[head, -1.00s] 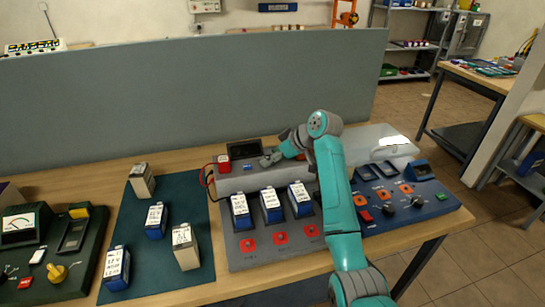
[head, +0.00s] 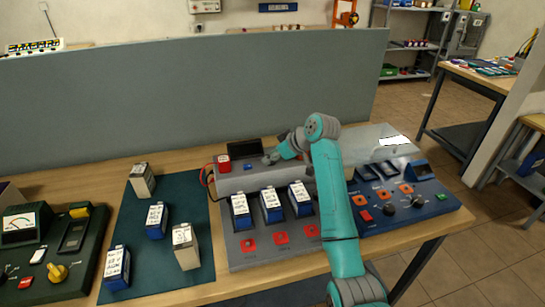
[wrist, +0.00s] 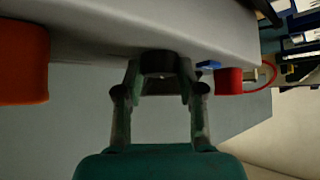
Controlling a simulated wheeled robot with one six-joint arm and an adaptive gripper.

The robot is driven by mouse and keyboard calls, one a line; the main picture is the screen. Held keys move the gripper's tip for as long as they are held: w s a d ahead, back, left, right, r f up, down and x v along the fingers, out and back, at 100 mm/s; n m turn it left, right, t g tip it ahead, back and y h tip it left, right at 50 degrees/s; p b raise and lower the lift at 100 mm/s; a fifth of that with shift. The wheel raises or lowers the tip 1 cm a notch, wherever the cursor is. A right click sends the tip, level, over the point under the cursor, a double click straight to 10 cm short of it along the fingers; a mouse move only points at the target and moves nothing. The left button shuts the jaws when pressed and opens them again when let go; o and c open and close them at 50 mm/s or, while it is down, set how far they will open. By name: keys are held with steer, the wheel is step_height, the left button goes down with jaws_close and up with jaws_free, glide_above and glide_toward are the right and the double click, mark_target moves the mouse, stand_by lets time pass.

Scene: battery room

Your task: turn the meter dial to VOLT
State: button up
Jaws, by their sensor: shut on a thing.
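The meter is a grey raised housing (head: 238,182) with a black display (head: 244,149), behind the row of batteries in the head view. My gripper (head: 268,159) is at this housing, just right of the display. In the wrist view my gripper (wrist: 159,72) has its two fingers closed on the sides of a dark round dial (wrist: 159,60) on the grey face. The dial's pointer and the word VOLT cannot be made out in either view. In the head view the dial is hidden by the fingers.
A red block (head: 224,163) and a small blue part (head: 248,167) sit left of my gripper. Several batteries stand in front, near my arm. A blue panel (head: 440,203) with knobs is at right, a green unit with a yellow knob (head: 58,272) at left.

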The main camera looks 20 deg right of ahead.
steer(key=m+h, duration=0.1)
steer(key=m+t+h, duration=0.1)
steer(key=m, duration=0.1)
steer(key=m+h, duration=0.1)
steer(key=m, duration=0.1)
steer(key=shift+s+a+t+h, duration=0.1)
steer(key=shift+a+t+h, duration=0.2)
steer(key=shift+t, duration=0.1)
steer(key=shift+m+h, duration=1.7)
steer(key=shift+m, duration=0.6)
steer(key=o, duration=1.2)
steer(key=shift+c, duration=0.2)
